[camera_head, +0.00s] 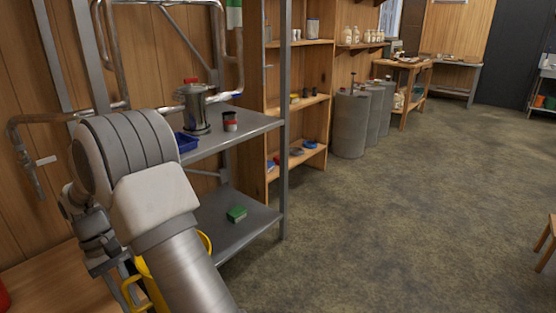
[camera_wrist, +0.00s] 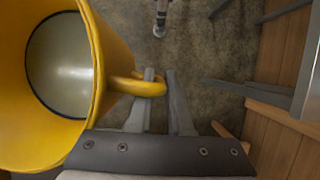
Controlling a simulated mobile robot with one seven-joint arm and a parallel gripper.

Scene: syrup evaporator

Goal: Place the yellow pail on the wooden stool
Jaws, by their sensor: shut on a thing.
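The yellow pail (camera_wrist: 112,55) fills the left of the wrist view, with its open top and pale inside toward the camera. My gripper (camera_wrist: 160,80) is shut on the side handle of the pail, which sits between the two fingers. In the head view, the pail (camera_head: 152,291) hangs at lower left, mostly hidden behind my arm. A wooden piece with legs, likely the wooden stool (camera_head: 547,243), is cut off at the right edge of the head view. The pail is well apart from it.
Grey drums (camera_head: 350,125) stand beyond. The floor (camera_head: 400,220) in the middle is clear.

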